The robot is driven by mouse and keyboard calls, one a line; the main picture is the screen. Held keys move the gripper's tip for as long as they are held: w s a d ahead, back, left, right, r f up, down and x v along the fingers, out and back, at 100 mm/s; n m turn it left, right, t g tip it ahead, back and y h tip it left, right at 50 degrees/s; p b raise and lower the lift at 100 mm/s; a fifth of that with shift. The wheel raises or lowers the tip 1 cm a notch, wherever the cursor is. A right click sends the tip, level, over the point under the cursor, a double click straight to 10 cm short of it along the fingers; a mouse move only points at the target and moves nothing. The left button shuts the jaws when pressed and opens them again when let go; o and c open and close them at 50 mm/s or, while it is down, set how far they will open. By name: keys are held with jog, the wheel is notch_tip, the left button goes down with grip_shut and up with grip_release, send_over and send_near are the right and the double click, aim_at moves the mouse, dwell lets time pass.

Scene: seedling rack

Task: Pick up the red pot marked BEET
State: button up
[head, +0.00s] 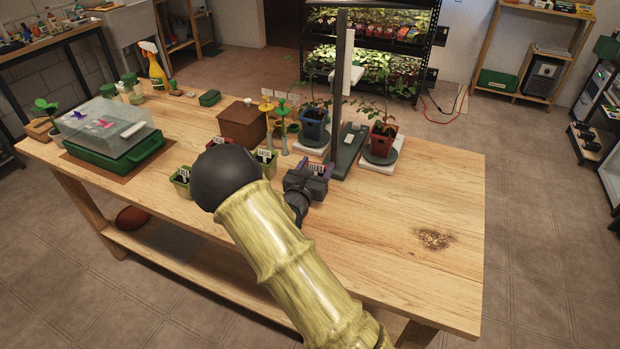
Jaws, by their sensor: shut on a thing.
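My gripper (308,181) is at the middle of the wooden table, in front of a grey upright post. The gripper hides most of this pot. I cannot tell whether its base touches the table.
Green labelled pots (183,180) stand left of my gripper, near a brown box (242,124). A blue pot (313,128) and a red pot (383,140) with plants stand behind. A green tray (115,155) is at left. The table's right side is clear.

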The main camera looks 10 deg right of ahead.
aim_at(316, 170)
notch_tip(316, 170, up, 10)
jog(key=shift+p, duration=0.4)
jog(key=shift+r, duration=0.1)
dwell(0.5)
